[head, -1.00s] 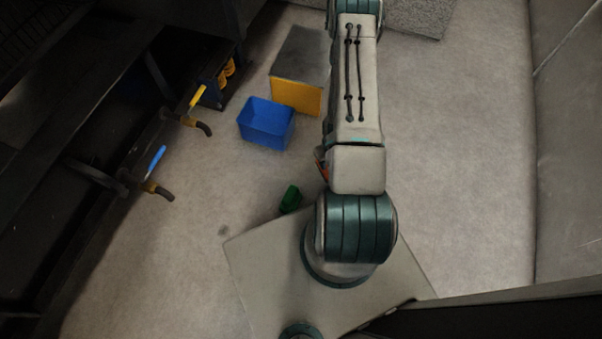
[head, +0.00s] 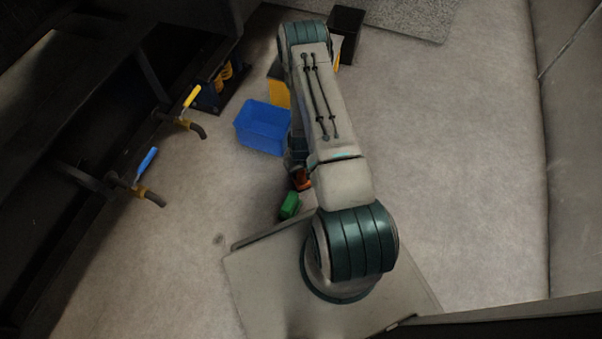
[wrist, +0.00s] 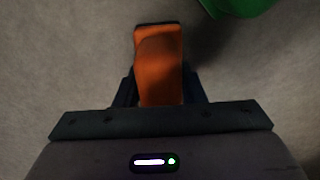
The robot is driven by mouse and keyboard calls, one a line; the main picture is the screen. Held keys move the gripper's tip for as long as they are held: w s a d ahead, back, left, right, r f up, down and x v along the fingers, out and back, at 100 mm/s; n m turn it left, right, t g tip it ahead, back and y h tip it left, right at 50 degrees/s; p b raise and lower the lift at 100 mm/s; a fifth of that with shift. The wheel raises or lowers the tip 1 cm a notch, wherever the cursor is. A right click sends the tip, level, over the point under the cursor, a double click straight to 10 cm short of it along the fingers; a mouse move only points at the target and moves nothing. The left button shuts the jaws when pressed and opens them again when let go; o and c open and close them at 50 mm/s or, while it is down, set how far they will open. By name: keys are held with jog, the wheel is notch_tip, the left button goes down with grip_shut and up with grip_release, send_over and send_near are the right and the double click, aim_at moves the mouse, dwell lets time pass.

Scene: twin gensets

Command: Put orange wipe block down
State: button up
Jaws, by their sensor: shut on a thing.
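The orange wipe block (wrist: 160,62) is between the fingers of my gripper (wrist: 160,90) in the wrist view, with grey floor behind it. My gripper is shut on it. In the head view a small orange part of the block (head: 302,180) shows beside my arm, just above the green object (head: 289,206); my arm hides most of the gripper there. The green object also shows at the top right of the wrist view (wrist: 235,5), apart from the block. How high the block is above the floor I cannot tell.
A blue bin (head: 262,128) stands left of my arm, with a yellow-sided box (head: 279,94) behind it, partly hidden. A dark bin (head: 346,30) is at the back. Blue (head: 147,163) and yellow (head: 191,96) valve handles stick out at left. Floor (head: 450,180) at right is clear.

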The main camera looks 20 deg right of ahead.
jog(key=shift+r, duration=0.1)
jog(key=shift+f, duration=0.3)
jog(key=o, duration=1)
jog(key=shift+r, duration=0.1)
jog(key=shift+c, duration=0.2)
jog(key=shift+r, duration=0.15)
